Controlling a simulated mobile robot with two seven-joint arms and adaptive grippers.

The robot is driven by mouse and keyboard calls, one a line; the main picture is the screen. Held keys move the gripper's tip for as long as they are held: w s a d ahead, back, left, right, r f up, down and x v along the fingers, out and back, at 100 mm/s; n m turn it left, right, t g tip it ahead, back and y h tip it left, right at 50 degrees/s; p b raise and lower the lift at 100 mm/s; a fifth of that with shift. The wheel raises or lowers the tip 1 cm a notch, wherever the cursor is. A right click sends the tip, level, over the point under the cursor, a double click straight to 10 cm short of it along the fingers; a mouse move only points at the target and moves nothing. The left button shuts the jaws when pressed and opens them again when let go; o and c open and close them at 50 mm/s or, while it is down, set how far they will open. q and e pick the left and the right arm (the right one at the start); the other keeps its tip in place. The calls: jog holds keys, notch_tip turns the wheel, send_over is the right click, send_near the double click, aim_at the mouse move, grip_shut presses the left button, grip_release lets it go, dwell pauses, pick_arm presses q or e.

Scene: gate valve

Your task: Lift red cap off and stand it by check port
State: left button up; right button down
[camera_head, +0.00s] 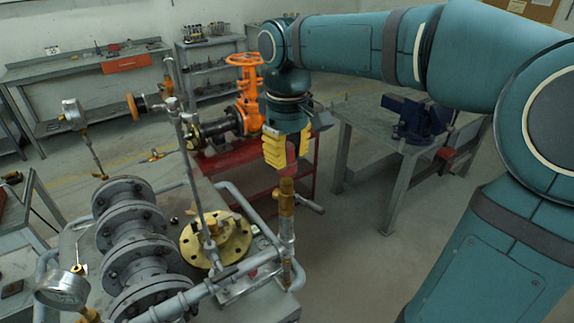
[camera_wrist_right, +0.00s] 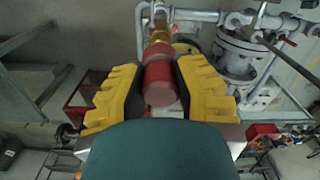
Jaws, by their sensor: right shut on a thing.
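My right gripper (camera_head: 280,162) has yellow fingers pointing down above an upright pipe with a brass fitting (camera_head: 287,190). In the right wrist view the fingers (camera_wrist_right: 160,70) are closed around the red cap (camera_wrist_right: 158,82), a short red cylinder. The brass fitting (camera_wrist_right: 158,36) lies directly beyond the cap, in line with it; I cannot tell whether they touch. I cannot clearly pick out the check port. My left gripper is not in view.
Grey flanged pipework (camera_head: 135,250) and a round brass flange (camera_head: 225,240) fill the bench left of the upright pipe. A gauge (camera_head: 62,290) stands at the front left. An orange handwheel valve (camera_head: 245,88) is behind, on a red stand. A grey table (camera_head: 365,125) with a blue vise (camera_head: 418,118) stands right.

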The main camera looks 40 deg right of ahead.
aim_at(287, 145)
notch_tip(287, 145, up, 6)
jog(key=shift+r+p, duration=0.1)
jog(key=shift+p, duration=0.4)
jog(key=shift+r+p, duration=2.1)
jog(key=shift+r, duration=0.05)
